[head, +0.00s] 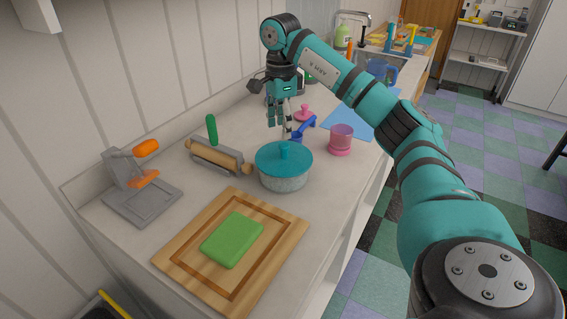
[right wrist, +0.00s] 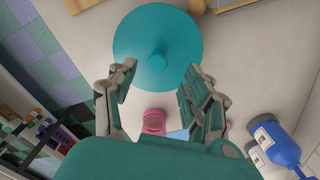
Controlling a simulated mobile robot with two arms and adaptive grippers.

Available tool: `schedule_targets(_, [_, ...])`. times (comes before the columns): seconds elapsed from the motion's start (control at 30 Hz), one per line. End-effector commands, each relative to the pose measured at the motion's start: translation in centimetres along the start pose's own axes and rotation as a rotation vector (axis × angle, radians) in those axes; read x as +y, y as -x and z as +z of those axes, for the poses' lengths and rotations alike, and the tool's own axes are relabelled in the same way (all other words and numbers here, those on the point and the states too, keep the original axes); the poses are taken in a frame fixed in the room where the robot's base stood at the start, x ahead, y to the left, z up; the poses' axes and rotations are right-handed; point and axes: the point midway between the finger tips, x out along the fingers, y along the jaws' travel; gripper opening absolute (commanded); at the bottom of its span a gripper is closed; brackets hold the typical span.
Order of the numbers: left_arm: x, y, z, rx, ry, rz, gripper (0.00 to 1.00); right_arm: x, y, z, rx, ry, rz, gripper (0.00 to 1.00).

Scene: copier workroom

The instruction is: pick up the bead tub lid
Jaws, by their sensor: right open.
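The bead tub lid (head: 272,160) is a round teal lid with a small upright knob. It sits on a grey speckled tub (head: 285,183) on the white counter. In the right wrist view the lid (right wrist: 137,40) fills the top middle, its knob facing the camera. My right gripper (head: 280,130) hangs above the counter, fingers down, behind the tub in the head view. In the wrist view the gripper (right wrist: 161,82) has its fingers spread, with nothing between them, and the lid lies beyond the fingertips. My left gripper does not show.
A wooden board (head: 187,250) with a green block (head: 232,239) lies in front of the tub. A rolling pin (head: 215,156) is on the left, a pink cup (head: 341,138) on the right. A blue scoop (head: 305,126) and pink piece (head: 304,113) lie near the gripper.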

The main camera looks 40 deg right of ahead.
Motion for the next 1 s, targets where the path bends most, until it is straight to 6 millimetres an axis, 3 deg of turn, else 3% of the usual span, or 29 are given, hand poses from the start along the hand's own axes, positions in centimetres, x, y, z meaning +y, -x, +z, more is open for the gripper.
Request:
schedule_targets(0.27, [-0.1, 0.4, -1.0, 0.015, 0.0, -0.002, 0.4, 0.0, -2.0, -0.2, 0.001, -0.001, 0.001, 0.51])
schedule_targets(0.6, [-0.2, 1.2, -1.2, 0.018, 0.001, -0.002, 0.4, 0.1, -6.4, -0.6, 0.0, 0.0, 0.001, 0.51])
schedule_targets(0.87, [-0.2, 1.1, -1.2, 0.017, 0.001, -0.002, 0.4, 0.1, -6.7, -0.6, -0.001, 0.001, -0.001, 0.51])
schedule_targets(1.0, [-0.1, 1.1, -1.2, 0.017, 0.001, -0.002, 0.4, 0.1, -6.7, -0.6, -0.001, 0.0, -0.001, 0.34])
